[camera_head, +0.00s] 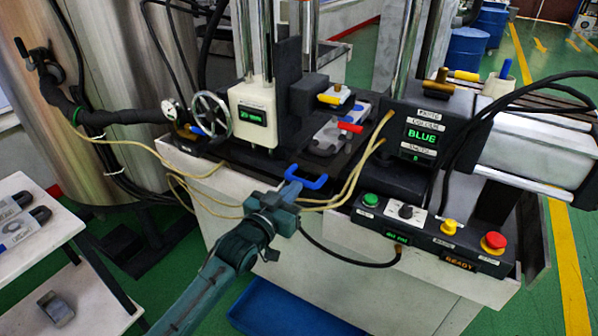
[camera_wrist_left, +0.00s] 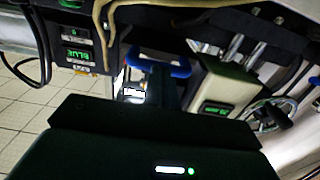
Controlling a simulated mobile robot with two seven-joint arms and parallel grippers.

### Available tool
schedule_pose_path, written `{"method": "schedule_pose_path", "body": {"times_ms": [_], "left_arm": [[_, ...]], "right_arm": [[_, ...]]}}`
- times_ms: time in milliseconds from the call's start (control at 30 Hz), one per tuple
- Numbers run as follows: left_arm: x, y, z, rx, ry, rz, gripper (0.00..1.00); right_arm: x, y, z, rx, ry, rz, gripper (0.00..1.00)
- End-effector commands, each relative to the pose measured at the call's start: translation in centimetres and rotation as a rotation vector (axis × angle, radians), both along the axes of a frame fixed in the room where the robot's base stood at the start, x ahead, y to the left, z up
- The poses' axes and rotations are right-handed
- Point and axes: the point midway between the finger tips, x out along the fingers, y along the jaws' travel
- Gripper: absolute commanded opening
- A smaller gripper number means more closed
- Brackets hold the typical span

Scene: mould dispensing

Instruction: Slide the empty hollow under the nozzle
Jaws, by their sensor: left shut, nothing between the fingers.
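My left gripper (camera_head: 288,190) is shut and empty at the front edge of the machine. Its tips are right by the blue U-shaped handle (camera_head: 318,184) on the front of the dark slide bed; I cannot tell if they touch it. The left wrist view shows the blue handle (camera_wrist_left: 180,71) just beyond the finger ends (camera_wrist_left: 157,82). A grey mould plate (camera_head: 325,138) lies on the bed, right of the white dispensing head (camera_head: 252,118). The nozzle and the inside of the hollows cannot be made out. My right gripper is not in view.
A display box (camera_head: 423,137) reads BLUE. A control panel (camera_head: 440,232) with green, yellow and red buttons lies to the right. Pale hoses (camera_head: 345,190) and a black cable (camera_head: 340,252) hang near the handle. A white shelf (camera_head: 45,235) with grey pieces stands at left.

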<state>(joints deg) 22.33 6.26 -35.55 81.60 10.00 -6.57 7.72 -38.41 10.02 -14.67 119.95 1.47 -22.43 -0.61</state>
Motion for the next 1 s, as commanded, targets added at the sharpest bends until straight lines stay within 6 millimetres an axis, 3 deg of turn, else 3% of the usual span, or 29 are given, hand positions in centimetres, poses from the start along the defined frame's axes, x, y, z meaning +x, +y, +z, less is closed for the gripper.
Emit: {"method": "schedule_pose_path", "body": {"times_ms": [833, 1000], "left_arm": [[0.63, -0.41, 0.07, -0.001, -0.001, 0.000, 0.00], [-0.05, 0.06, 0.25, 0.000, 0.001, 0.000, 0.00]], "right_arm": [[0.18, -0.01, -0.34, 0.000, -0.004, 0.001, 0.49], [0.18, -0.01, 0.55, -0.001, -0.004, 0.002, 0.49]]}}
